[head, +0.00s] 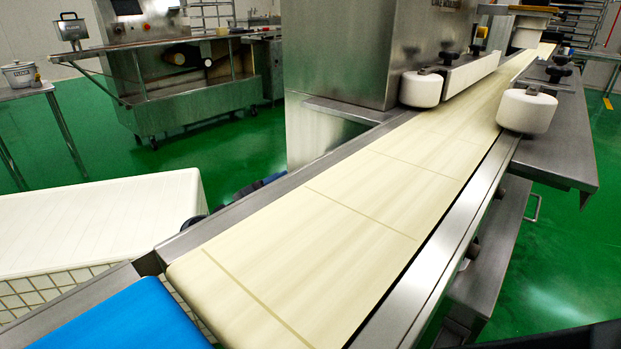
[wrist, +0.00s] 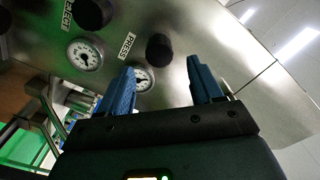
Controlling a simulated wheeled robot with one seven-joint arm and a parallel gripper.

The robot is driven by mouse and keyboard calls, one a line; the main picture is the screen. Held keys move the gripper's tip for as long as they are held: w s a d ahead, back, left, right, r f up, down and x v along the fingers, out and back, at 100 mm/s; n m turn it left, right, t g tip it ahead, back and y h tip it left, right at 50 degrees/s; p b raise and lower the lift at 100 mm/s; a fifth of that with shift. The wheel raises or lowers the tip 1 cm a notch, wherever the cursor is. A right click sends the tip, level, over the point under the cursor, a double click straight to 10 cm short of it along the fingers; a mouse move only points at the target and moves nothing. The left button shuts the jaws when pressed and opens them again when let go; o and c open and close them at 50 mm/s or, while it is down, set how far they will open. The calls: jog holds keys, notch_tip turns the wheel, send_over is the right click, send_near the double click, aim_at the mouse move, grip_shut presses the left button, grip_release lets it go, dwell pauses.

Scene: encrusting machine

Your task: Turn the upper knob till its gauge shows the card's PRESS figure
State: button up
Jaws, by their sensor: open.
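In the wrist view a steel panel carries two black knobs, each with a white dial gauge and label. The knob (wrist: 159,49) by the PRESS label (wrist: 127,45) lies nearer the ceiling side of this tilted view, so it looks like the upper one. Its gauge (wrist: 144,79) is partly hidden by my left finger; its reading is too small to tell. I see no card.
In the head view a cream conveyor belt (head: 370,190) runs away past a steel machine housing (head: 340,60). White rollers (head: 421,89) flank it. A white crate (head: 100,225) stands at left. Green floor (head: 225,145) is open behind it.

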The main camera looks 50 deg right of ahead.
jog(key=d+b, duration=0.2)
jog(key=d, duration=0.4)
jog(key=shift+w+d, duration=0.1)
jog(key=shift+d, duration=0.2)
jog(key=shift+c, duration=0.4)
jog(key=c, duration=0.9)
jog(key=shift+c, duration=0.2)
